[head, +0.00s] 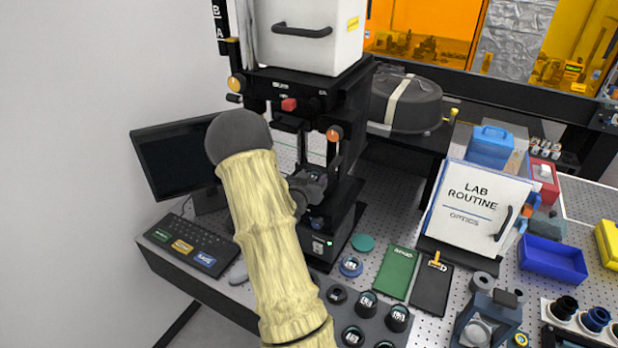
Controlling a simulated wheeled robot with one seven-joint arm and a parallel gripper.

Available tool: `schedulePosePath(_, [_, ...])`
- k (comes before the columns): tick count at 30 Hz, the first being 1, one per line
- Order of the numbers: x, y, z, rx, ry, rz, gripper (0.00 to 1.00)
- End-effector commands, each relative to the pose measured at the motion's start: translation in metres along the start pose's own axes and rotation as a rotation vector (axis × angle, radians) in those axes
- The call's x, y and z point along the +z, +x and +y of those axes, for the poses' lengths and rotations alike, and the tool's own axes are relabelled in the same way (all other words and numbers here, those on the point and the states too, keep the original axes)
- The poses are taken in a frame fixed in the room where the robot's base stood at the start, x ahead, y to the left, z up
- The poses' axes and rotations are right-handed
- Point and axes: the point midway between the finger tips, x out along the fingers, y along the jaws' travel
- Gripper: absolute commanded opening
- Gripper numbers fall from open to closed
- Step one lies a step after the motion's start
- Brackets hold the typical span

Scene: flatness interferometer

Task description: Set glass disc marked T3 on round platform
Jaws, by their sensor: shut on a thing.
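My gripper (312,182) is small and dark in the head view, low in the open front of the tall black interferometer (345,150). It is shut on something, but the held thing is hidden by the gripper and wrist. I cannot make out a glass disc or a T3 mark there. The round platform is not clearly visible; the gripper and the instrument's dark parts cover that area. Several dark round pieces with pale labels (398,318) stand on a dark tray at the front, their marks too small to read.
A monitor (175,158) and keyboard (182,243) stand left of the instrument. A blue bin (552,260) stands farther right.

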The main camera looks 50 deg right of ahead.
Motion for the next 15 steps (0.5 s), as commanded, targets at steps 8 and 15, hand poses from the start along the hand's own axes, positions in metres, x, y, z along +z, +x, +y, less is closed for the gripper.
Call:
schedulePosePath(8, [0.0035, -0.0011, -0.0041, -0.007, -0.001, 0.0, 0.51])
schedulePosePath(15, [0.0027, -0.0026, -0.007, -0.012, -0.002, 0.0, 0.71])
